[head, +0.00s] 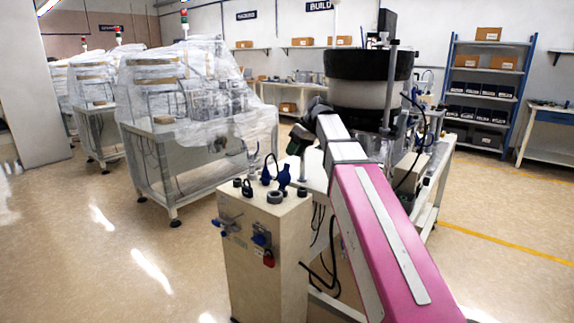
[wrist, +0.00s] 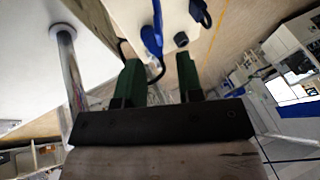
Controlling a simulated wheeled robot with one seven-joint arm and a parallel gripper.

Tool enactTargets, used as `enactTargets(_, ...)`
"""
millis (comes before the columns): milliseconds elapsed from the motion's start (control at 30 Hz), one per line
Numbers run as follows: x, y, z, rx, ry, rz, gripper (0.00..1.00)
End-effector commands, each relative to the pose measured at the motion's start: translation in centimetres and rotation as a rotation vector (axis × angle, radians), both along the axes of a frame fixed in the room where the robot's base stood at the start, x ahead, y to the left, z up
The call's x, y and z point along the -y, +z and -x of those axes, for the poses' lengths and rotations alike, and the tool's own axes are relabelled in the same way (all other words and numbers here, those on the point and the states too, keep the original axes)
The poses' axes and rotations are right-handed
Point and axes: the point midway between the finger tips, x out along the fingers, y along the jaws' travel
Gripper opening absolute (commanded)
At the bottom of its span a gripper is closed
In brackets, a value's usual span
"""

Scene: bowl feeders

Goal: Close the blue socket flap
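The cream cabinet (head: 262,210) stands in front of me. Its front face carries a blue socket fitting (head: 261,240) with a red padlock (head: 268,258) below it, and a second blue fitting (head: 226,223) further left. They are too small to tell how each flap stands. My gripper (head: 299,143) is behind and above the cabinet top in the head view, partly hidden by my arm. In the wrist view my gripper (wrist: 159,78) has its two green fingers wide apart with nothing held. A blue plug-like part (wrist: 152,40) shows beyond the fingers.
Blue plugs (head: 283,178), a dark padlock (head: 247,188) and round dark pieces (head: 275,197) are on the cabinet top. A bowl feeder (head: 366,90) on a table stands behind. A plastic-covered machine (head: 190,95) stands at left. Floor (head: 120,240) left of the cabinet is clear.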

Motion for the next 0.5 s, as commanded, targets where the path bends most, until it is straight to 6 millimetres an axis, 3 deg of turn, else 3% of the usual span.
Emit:
enactTargets(200, -1.8, -3.3, 0.1, -0.002, 0.0, 0.0, 0.34)
enactTargets(500, -3.0, -5.3, 0.1, 0.0, -0.002, 0.001, 0.34)
